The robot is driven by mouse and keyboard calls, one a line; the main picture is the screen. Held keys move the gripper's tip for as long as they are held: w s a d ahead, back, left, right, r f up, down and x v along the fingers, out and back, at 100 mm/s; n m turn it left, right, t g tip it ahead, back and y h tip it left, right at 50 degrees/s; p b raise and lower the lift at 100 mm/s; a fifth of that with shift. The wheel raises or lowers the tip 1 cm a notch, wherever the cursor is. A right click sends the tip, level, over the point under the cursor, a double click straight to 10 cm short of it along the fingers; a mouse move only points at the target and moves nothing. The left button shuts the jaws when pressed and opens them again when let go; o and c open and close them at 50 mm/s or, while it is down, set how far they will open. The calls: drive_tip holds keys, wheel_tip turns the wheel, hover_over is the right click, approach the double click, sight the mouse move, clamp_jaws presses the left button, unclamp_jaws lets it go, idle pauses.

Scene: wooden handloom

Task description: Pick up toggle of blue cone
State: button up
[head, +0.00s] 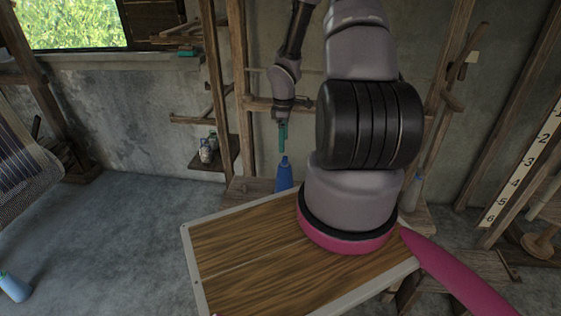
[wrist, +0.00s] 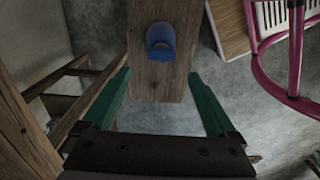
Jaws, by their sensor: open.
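The blue cone (head: 284,177) stands upright on a wooden surface beyond my arm's base in the head view. Its narrow top, where the toggle (head: 284,159) is, points up. In the wrist view the blue cone (wrist: 160,37) is seen from above on a wooden plank, near the top centre. My gripper (head: 282,148) points down just above the cone's top, apart from it as far as I can tell. In the wrist view my gripper (wrist: 158,76) has its two green fingers wide apart, with nothing between them.
The wooden plank (wrist: 149,86) under the cone is narrow, with floor below its sides. Wooden posts (head: 240,90) and a wall stand close behind. Jars (head: 207,150) sit on a small shelf to the left. A pale blue cone (head: 14,287) is at the lower left.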

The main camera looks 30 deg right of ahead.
sight(284, 159)
drive_tip(key=f, duration=0.7)
drive_tip(key=shift+s+d+f, duration=0.15)
drive_tip(key=shift+s+f, duration=0.05)
drive_tip(key=shift+s, duration=0.05)
drive_tip(key=c, duration=1.4)
wheel_tip(284, 159, up, 10)
